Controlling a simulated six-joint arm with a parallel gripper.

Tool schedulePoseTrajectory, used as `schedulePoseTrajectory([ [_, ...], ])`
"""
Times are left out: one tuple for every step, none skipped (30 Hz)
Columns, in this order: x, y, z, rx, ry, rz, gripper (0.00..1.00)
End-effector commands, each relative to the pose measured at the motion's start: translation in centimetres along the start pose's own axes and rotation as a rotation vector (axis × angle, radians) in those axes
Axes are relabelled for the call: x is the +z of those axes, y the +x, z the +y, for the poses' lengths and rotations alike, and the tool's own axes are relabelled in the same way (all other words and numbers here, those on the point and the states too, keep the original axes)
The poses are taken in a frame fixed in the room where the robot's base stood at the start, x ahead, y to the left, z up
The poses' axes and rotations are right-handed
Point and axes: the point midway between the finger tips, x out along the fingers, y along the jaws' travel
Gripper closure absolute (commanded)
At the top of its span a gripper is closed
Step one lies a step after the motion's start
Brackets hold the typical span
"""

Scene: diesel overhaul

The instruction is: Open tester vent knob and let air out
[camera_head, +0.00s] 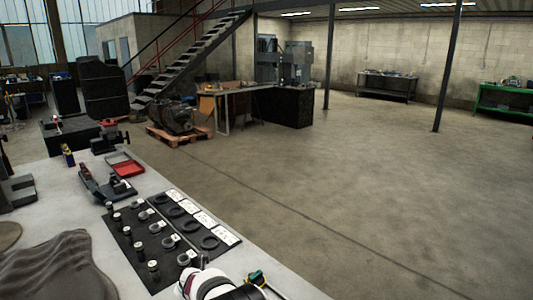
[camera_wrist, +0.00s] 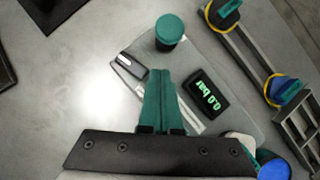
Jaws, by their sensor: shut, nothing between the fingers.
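In the wrist view, my gripper (camera_wrist: 158,72) has green fingers pressed together, with nothing between them. The fingers lie over the tester's grey plate (camera_wrist: 222,58). A black display (camera_wrist: 208,93) to their right reads 0.0 bar, upside down. A round green-topped knob (camera_wrist: 170,29) stands just beyond the fingertips, apart from them. A small black and light block (camera_wrist: 128,65) lies left of the fingertips. Whether the green-topped knob is the vent knob, I cannot tell for sure. The fingers hide part of the plate. I cannot make out the tester or my fingers in the head view.
A grey bar (camera_wrist: 244,48) with blue-green round parts and yellow rings lies at right in the wrist view. A blue round part (camera_wrist: 275,169) is at lower right. In the head view, a black mat (camera_head: 222,260) holds several rings and small parts, with a red tray (camera_head: 124,168) beyond.

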Motion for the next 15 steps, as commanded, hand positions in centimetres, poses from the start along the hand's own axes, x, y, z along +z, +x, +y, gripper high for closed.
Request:
schedulePoseTrajectory([
  [-0.09,-0.07,0.05,0.000,-0.001,0.000,1.00],
  [-0.16,-0.11,0.08,0.000,-0.001,0.000,1.00],
  [-0.27,-0.18,0.12,0.000,-0.002,0.000,1.00],
  [-0.37,-0.23,0.15,0.000,-0.003,0.000,1.00],
  [-0.46,-0.28,0.17,0.000,-0.003,0.000,1.00],
  [-0.54,-0.33,0.20,0.000,-0.002,0.000,1.00],
  [-0.57,-0.36,0.21,0.000,-0.001,0.000,1.00],
  [-0.58,-0.36,0.21,0.000,-0.001,0.000,1.00],
  [-0.57,-0.36,0.21,0.000,-0.001,0.000,1.00],
  [-0.57,-0.36,0.21,0.000,-0.001,0.000,1.00],
  [-0.56,-0.36,0.21,0.000,-0.001,0.000,1.00],
  [-0.56,-0.36,0.20,0.000,-0.001,0.000,1.00],
  [-0.56,-0.35,0.20,0.000,-0.001,0.000,1.00],
  [-0.56,-0.35,0.20,0.000,-0.001,0.000,1.00],
  [-0.58,-0.37,0.22,0.000,-0.001,0.000,1.00],
])
